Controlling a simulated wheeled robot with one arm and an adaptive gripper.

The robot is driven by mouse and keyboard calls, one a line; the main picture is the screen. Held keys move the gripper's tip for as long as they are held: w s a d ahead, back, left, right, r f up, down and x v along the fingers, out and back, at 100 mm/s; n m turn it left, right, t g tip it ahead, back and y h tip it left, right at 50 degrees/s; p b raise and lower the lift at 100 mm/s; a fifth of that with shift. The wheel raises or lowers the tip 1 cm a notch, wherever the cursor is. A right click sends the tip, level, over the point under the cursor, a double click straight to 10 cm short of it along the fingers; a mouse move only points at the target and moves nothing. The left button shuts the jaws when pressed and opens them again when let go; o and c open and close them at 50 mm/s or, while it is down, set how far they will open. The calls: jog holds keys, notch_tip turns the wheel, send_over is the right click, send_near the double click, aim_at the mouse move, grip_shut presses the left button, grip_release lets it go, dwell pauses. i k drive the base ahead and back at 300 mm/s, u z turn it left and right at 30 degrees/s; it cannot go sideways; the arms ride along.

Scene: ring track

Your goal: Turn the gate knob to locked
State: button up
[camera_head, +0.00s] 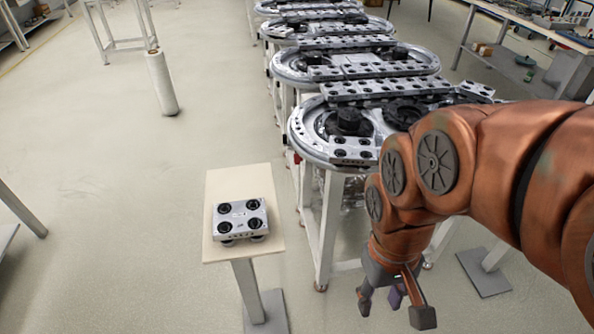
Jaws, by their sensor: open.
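I cannot make out the gate knob with certainty. A small red part (297,158) shows on the left side of the nearest ring track (303,143), too small to identify. My gripper (394,307) is at the lower right, pointing down with its fingers spread and nothing visibly held. It appears in front of and below the near end of the track in the picture. A small purplish piece shows between its fingers, and I cannot tell what it is. My arm covers the right part of the nearest track.
A silver carrier with several black round pads (240,217) rests on a small pale pedestal table (222,185) left of my gripper. More ring tracks stand behind. A white roll (162,84) stands at the upper left. The floor on the left is mostly clear.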

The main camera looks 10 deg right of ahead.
aim_at(297, 158)
jog(key=k, duration=0.1)
jog(key=u, duration=1.9)
jog(key=i, duration=2.45)
jog(key=z, duration=2.45)
